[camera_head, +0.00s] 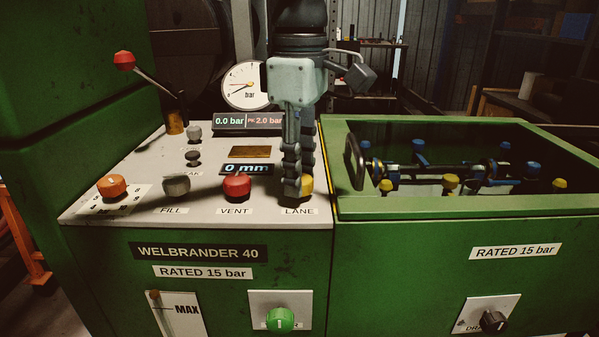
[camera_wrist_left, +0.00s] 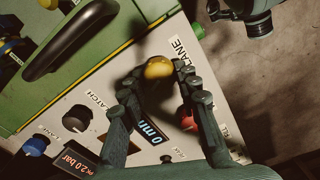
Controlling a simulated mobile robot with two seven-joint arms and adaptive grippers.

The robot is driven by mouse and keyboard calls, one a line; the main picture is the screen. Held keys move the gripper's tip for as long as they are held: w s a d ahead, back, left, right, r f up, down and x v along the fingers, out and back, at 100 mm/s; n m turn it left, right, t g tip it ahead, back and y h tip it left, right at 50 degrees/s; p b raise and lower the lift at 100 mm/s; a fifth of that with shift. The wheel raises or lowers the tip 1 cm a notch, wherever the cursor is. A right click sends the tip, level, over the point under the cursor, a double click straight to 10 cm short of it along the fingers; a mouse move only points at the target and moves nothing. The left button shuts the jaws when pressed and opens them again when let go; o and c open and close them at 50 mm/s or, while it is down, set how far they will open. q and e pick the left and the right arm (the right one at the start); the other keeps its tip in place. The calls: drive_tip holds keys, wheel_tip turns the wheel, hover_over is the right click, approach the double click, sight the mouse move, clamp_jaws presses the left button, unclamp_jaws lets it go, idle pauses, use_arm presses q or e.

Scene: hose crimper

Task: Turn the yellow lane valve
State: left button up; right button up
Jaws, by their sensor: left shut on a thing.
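The yellow lane valve knob (camera_head: 307,184) stands on the sloped pale panel above the LANE label. My left gripper (camera_head: 298,190) points down over it and partly hides it. In the left wrist view the yellow knob (camera_wrist_left: 158,68) sits between the two fingertips of my left gripper (camera_wrist_left: 156,76), which is shut on it. The LANE label lies just beyond the knob there.
The red VENT knob (camera_head: 237,186) stands close left of the lane knob, with the grey FILL knob (camera_head: 176,187) and orange knob (camera_head: 112,185) further left. A green-rimmed tank (camera_head: 460,207) with a dark handle (camera_head: 354,160) adjoins at right. The gauge (camera_head: 246,86) stands behind.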

use_arm(q)
drive_tip(key=n+b, duration=0.1)
drive_tip(key=n, duration=0.2)
drive_tip(key=shift+n, duration=0.4)
drive_tip(key=n+b, duration=0.1)
drive_tip(key=n, duration=0.1)
drive_tip(key=shift+n, duration=0.4)
drive_tip(key=n+b, duration=0.1)
drive_tip(key=n, duration=0.2)
drive_tip(key=shift+n+b, duration=0.45)
drive_tip(key=shift+n, duration=1.35)
use_arm(e)
wheel_tip(320, 180, up, 9)
drive_tip(key=shift+s+d+h, duration=0.15)
drive_tip(key=shift+h, duration=0.15)
drive_tip(key=shift+r, duration=0.2)
use_arm(q)
drive_tip(key=o, duration=1.2)
drive_tip(key=shift+c, duration=0.2)
drive_tip(key=shift+r, duration=0.15)
use_arm(e)
drive_tip(key=shift+t, duration=0.3)
use_arm(q)
wheel_tip(320, 180, up, 12)
